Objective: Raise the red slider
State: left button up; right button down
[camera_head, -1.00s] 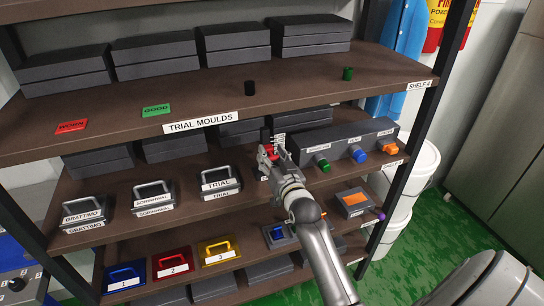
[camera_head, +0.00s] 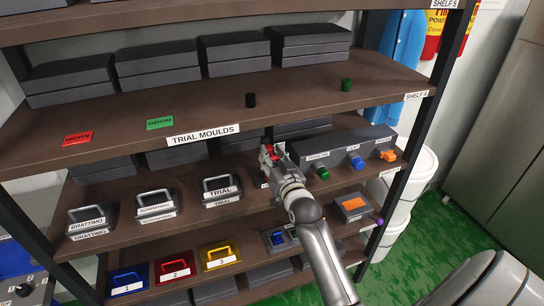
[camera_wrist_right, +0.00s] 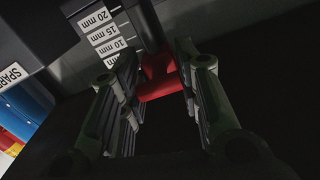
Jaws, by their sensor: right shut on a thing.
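The red slider (camera_wrist_right: 160,78) shows between the two fingers of my right gripper (camera_wrist_right: 156,62) in the right wrist view. A dark post with a white millimetre scale (camera_wrist_right: 108,42) stands beside it; 10, 15 and 20 mm marks are readable. In the head view the right gripper (camera_head: 268,154) is at the middle shelf, left of the grey box, with a bit of red at its fingertips. The gripper is shut on the slider and hides most of it there. My left gripper is not in view.
A long grey box (camera_head: 340,145) with green (camera_head: 322,172), blue (camera_head: 356,161) and orange (camera_head: 387,155) knobs lies close to the right. The upper shelf board (camera_head: 290,105) is above the gripper.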

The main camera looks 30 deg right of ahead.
jog(key=shift+r, duration=0.25)
jog(key=c, duration=1.1)
grip_release()
jog(key=shift+f, duration=0.1)
jog(key=shift+s, duration=0.25)
jog(key=v, duration=1.1)
jog(key=shift+s, duration=0.25)
jog(key=shift+a, duration=0.1)
